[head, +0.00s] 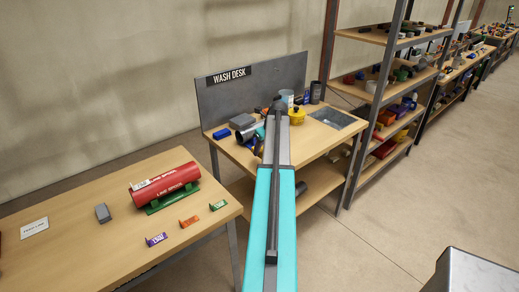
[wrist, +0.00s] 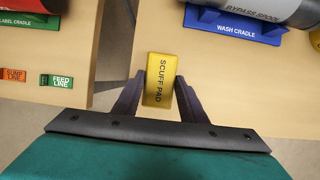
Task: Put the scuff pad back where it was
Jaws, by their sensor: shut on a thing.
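The scuff pad (wrist: 161,70) is a yellow block with black "SCUFF PAD" lettering. In the wrist view it sits between the two dark fingers of my gripper (wrist: 159,84), which is shut on it. The pad shows over the left edge of the wash desk (wrist: 222,90); I cannot tell its height above the wood. In the head view my arm reaches to the wash desk (head: 230,146) and hides the pad.
A blue wash cradle (wrist: 235,27) bears the grey bypass spool (wrist: 270,8). The left table (head: 75,262) holds a red spool (head: 165,185) on a green cradle (head: 172,201), a grey block (head: 102,212) and small coloured labels. A gap separates the tables. Shelves (head: 372,100) stand right.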

